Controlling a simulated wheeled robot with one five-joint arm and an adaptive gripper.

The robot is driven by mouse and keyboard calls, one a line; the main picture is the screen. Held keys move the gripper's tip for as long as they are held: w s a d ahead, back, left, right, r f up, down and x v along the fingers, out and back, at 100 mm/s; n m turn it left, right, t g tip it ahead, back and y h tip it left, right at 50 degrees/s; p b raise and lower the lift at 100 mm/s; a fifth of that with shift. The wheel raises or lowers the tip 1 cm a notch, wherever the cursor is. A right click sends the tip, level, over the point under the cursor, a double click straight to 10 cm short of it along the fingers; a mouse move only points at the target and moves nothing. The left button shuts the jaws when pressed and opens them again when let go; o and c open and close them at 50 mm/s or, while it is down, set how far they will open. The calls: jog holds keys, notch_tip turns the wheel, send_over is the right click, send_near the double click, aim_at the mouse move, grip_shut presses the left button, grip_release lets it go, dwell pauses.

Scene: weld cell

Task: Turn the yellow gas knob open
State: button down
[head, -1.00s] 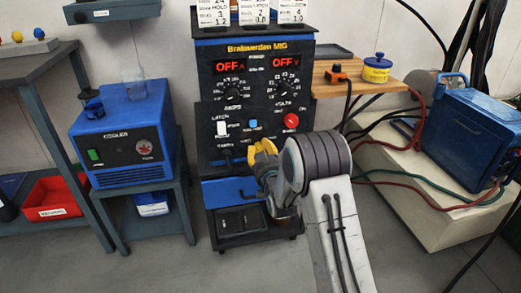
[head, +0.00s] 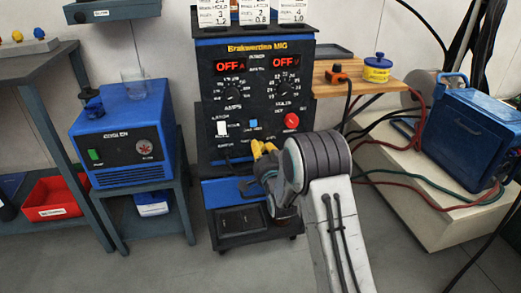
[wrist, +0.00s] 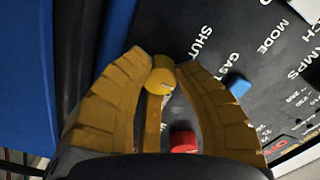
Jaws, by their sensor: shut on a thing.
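The yellow gas knob (wrist: 162,78) shows in the wrist view between my fingertips, with a narrow yellow bar running down from its round end. My gripper (wrist: 162,70) is shut on the knob, one ribbed yellow finger on each side. The printed word SHUT is near the knob on the dark panel. In the head view my gripper (head: 263,148) is at the lower front of the welder (head: 245,100). There my wrist and fingers hide the knob.
A blue switch (wrist: 238,86) and a red knob (wrist: 183,141) are close by on the panel. The blue cooler (head: 125,130) stands left of the welder. A wooden shelf (head: 345,80) and the blue case (head: 470,135) are to the right. Hoses and cables hang there.

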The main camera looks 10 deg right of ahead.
jog(key=m, duration=0.4)
jog(key=shift+w+d+r, duration=0.1)
jog(key=shift+d+r, duration=0.05)
jog(key=shift+r, duration=0.15)
jog(key=shift+m, duration=1.7)
jog(key=shift+d+f, duration=0.1)
jog(key=c, duration=1.2)
grip_release()
jog(key=shift+c, duration=0.2)
jog(key=o, duration=0.4)
jog(key=shift+f, duration=0.15)
jog(key=shift+c, duration=0.2)
jog(key=shift+f, duration=0.1)
